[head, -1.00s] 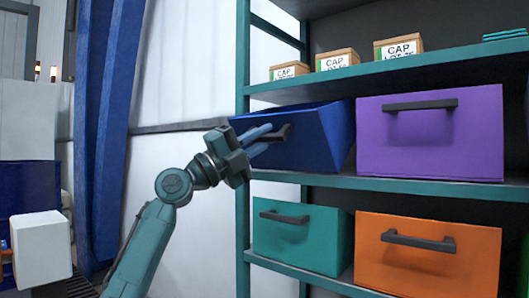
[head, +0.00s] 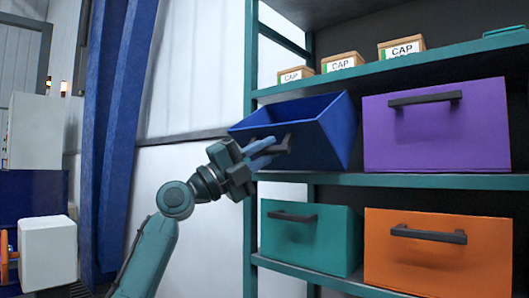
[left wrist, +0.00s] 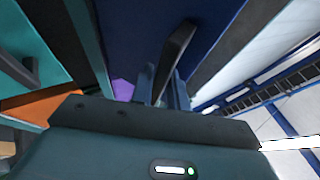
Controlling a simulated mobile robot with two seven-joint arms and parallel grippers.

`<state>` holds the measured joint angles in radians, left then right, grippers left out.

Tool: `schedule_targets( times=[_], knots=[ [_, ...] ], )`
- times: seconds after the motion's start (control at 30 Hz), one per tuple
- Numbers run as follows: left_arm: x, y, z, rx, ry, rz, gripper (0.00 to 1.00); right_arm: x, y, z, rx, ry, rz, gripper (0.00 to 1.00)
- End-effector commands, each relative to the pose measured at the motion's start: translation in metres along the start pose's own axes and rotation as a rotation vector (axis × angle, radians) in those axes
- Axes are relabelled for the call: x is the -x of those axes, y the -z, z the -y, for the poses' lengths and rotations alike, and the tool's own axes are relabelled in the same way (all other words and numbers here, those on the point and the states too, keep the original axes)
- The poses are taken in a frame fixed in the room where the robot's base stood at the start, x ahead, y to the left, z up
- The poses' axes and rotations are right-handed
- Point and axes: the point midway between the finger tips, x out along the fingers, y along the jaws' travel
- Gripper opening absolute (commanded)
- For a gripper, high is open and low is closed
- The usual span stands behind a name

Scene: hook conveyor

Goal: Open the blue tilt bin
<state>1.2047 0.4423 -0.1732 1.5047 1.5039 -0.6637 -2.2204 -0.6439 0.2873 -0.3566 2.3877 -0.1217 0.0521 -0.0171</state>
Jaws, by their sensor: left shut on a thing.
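The blue tilt bin (head: 327,128) sits on the middle shelf at the left, tipped forward so that its open top and part of its inside show. My left gripper (head: 272,147) is at its front face, shut on the dark bar handle (head: 287,144). In the left wrist view the handle (left wrist: 177,50) runs between the two fingers (left wrist: 162,90), with the blue front of the bin (left wrist: 130,30) behind it. The inside bottom of the bin is hidden. My right gripper is not in view.
A purple bin (head: 436,128) stands right of the blue one. A teal bin (head: 308,238) and an orange bin (head: 415,250) are on the shelf below. Small cartons (head: 402,49) stand on the shelf above. A shelf post (head: 250,220) is close to my left arm.

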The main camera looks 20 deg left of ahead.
Motion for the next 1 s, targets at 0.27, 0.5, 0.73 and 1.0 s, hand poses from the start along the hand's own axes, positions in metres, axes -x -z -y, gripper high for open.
schedule_targets(
  times=[0.27,0.5,0.73,1.0],
  knots=[
    [-0.001,0.002,-0.005,0.004,-0.01,-0.004,0.0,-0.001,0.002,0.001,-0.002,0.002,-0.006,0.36],
    [-0.001,0.001,-0.004,0.004,-0.008,-0.003,0.28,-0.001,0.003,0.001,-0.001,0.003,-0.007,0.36],
    [0.0,0.001,-0.002,0.002,-0.004,-0.001,0.35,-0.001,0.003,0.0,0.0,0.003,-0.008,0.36],
    [0.012,-0.001,-0.002,0.001,-0.003,0.002,0.35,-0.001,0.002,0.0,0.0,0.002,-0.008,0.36]
  ],
)
